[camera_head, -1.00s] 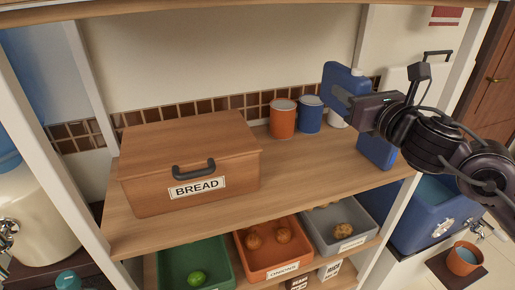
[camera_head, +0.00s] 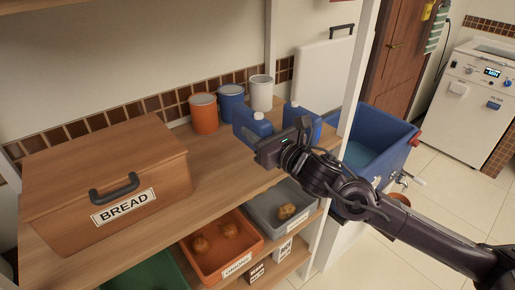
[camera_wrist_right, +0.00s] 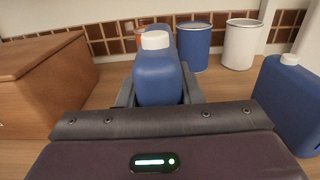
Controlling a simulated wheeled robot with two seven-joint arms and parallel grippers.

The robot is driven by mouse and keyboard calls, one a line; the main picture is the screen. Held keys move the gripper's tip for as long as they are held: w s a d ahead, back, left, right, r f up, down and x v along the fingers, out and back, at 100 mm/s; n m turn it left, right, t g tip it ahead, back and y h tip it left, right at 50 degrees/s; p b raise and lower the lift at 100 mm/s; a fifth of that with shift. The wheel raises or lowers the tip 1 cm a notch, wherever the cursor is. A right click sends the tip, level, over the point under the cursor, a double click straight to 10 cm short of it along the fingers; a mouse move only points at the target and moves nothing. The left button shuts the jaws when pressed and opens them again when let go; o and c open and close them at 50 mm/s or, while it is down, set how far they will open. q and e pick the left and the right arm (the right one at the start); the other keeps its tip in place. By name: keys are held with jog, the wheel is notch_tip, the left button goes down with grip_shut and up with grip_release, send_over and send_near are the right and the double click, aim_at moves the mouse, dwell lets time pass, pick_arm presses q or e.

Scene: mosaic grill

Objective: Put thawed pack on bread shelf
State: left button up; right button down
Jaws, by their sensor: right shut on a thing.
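My right gripper (camera_head: 264,147) is shut on a blue pack (camera_head: 246,121) with a white cap, at the right part of the bread shelf (camera_head: 218,166). In the right wrist view the held pack (camera_wrist_right: 157,80) stands upright between the fingers. Its base is hidden, so I cannot tell whether it touches the shelf. A second blue pack (camera_head: 292,112) stands just right of it, apart from the gripper; it also shows in the right wrist view (camera_wrist_right: 287,100). The wooden bread box (camera_head: 150,160) is on the shelf's left side. My left gripper is not in view.
Orange (camera_head: 204,115), blue (camera_head: 231,103) and white (camera_head: 261,92) cans stand behind the held pack. Bins with onions (camera_head: 208,262) and potatoes (camera_head: 264,203) sit below. A white shelf post (camera_head: 352,82) and a blue cooler (camera_head: 392,140) are at the right. Bare shelf lies between box and pack.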

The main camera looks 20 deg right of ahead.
jog(key=shift+f, duration=0.3)
notch_tip(320, 180, down, 4)
jog(key=shift+r, duration=0.15)
jog(key=shift+f, duration=0.4)
jog(key=shift+f, duration=0.15)
jog(key=c, duration=1)
grip_release()
